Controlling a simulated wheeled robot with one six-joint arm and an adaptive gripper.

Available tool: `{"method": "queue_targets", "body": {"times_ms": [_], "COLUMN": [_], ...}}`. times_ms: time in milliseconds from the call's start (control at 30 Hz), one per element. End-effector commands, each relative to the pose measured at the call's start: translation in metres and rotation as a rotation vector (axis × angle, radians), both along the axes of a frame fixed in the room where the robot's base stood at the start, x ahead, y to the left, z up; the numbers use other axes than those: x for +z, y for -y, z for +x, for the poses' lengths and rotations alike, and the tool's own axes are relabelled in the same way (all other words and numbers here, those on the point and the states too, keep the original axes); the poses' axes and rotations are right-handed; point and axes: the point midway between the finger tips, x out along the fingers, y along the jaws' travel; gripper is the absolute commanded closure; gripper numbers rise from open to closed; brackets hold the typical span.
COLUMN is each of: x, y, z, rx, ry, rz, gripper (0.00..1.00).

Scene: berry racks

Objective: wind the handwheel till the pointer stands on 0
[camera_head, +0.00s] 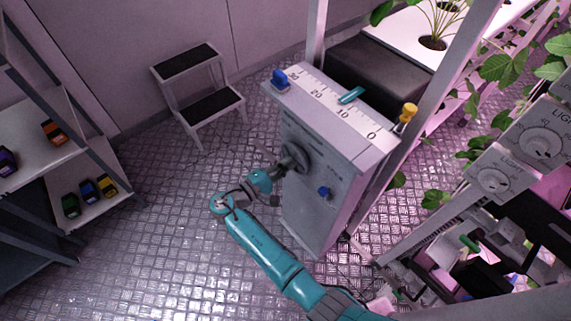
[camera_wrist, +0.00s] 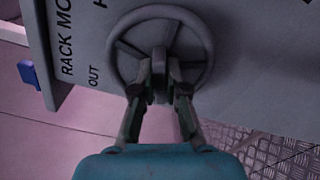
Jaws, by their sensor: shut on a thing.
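The handwheel (camera_head: 297,155) is a grey spoked wheel on the side of a pale cabinet (camera_head: 318,208). In the wrist view the handwheel (camera_wrist: 122,50) faces me. My gripper (camera_wrist: 167,92) is shut on its grey handle (camera_wrist: 159,62), in front of the wheel's middle. In the head view my gripper (camera_head: 276,172) reaches the wheel from the lower left, and its fingertips are hard to see. The teal pointer (camera_head: 351,95) lies across the white scale (camera_head: 329,104) on the cabinet top. It stands between 20 and 10, nearer 10.
A blue block (camera_head: 280,78) sits at the scale's 30 end and a yellow peg (camera_head: 408,113) near 0. A blue knob (camera_head: 324,192) sticks out from the cabinet right of the wheel. A step stool (camera_head: 193,83) stands behind.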

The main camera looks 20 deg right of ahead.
Motion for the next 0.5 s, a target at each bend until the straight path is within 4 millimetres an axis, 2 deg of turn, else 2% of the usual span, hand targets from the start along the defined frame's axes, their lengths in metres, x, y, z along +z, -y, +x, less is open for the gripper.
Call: {"method": "queue_targets", "body": {"times_ms": [500], "x": [-0.0026], "y": [-0.0001], "z": [-0.0006], "rx": [0.001], "ry": [0.465], "rz": [0.152], "gripper": [1.0]}}
